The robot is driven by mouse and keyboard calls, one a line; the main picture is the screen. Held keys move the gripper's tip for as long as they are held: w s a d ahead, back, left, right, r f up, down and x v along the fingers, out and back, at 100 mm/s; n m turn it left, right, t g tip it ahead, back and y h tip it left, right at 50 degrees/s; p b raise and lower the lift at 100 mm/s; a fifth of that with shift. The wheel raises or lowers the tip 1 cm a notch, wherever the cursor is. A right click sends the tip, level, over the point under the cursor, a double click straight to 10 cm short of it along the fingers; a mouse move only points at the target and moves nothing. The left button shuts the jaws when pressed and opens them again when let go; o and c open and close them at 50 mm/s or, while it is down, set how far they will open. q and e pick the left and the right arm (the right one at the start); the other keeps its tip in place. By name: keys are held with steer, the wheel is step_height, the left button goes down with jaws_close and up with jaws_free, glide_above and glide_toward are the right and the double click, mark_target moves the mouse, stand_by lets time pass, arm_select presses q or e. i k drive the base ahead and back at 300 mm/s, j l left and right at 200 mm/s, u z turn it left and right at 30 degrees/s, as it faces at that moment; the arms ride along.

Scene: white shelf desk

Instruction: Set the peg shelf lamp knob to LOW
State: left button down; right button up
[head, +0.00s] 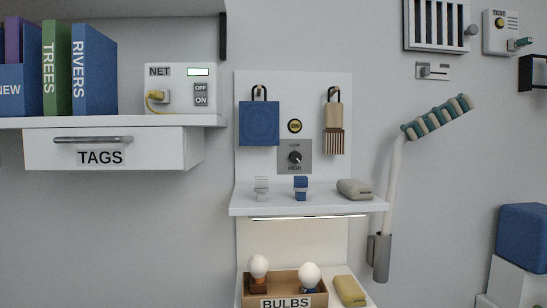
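The lamp knob (295,157) is a small dark round knob on a grey plate (284,166) on the white pegboard panel (340,85). The plate reads LOW above the knob and HIGH below it. The knob is too small to tell for sure where its pointer stands. A thin light strip (308,217) under the peg shelf (306,206) glows. Neither of my grippers shows in the head view.
A blue board (259,124) hangs left of the knob and a brush (334,120) right of it. A round yellow-centred button (295,126) sits above. Small clips and a beige item (355,189) stand on the shelf below. The TAGS drawer (165,149) juts out at left.

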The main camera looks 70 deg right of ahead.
mark_target(295, 156)
steer(key=i+z, duration=0.2)
steer(key=z, duration=0.15)
steer(key=i+j+z, duration=0.15)
steer(key=z, duration=0.2)
steer(key=i+j+z, duration=0.1)
steer(key=z, duration=0.2)
steer(key=i, duration=0.05)
